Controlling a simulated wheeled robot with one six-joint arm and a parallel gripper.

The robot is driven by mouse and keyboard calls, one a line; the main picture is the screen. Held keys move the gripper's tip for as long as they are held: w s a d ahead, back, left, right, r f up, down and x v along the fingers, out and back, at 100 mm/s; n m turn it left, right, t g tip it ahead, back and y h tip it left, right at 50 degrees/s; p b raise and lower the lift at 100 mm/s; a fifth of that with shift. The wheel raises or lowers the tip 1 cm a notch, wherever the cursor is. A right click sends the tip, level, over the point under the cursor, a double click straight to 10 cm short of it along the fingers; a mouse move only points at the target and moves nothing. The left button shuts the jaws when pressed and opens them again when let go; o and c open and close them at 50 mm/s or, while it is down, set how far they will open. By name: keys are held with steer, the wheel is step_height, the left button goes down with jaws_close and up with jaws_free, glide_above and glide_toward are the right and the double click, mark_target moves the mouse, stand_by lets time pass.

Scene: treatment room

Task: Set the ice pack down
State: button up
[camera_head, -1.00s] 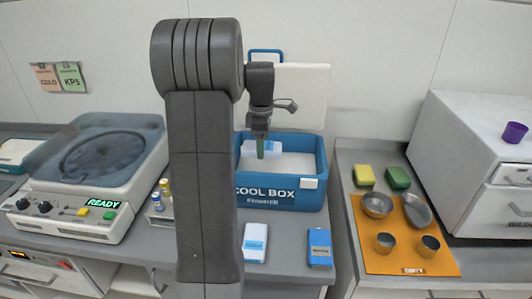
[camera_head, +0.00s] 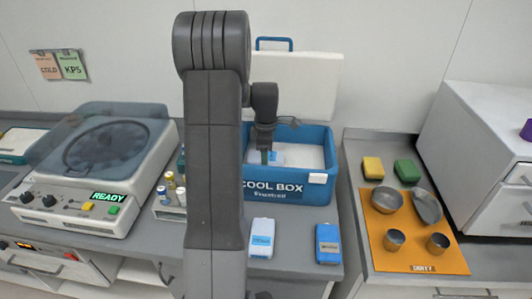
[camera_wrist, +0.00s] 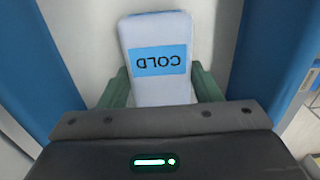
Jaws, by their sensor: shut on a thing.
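The ice pack is a pale white-blue slab with a blue label reading "COLD" (camera_wrist: 160,80). My gripper (camera_wrist: 160,92) is shut on it, with one green finger on each side. In the head view my gripper (camera_head: 265,156) reaches down inside the open blue cool box (camera_head: 290,195), and a little of the ice pack (camera_head: 278,158) shows beside the fingers. The wrist view shows the box's blue walls on both sides and its pale floor. I cannot tell whether the pack touches the floor. My arm hides the box's left part.
A white pack (camera_head: 261,238) and a blue pack (camera_head: 328,243) lie on the counter before the box. A vial rack (camera_head: 170,205) and a centrifuge marked READY (camera_head: 95,165) stand left. An orange mat (camera_head: 415,263) with metal bowls and cups lies right.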

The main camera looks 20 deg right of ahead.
steer(key=shift+f, duration=0.15)
steer(key=o, duration=1.1)
step_height(320, 180, up, 12)
steer(key=b, duration=0.1)
steer(key=shift+r, duration=0.2)
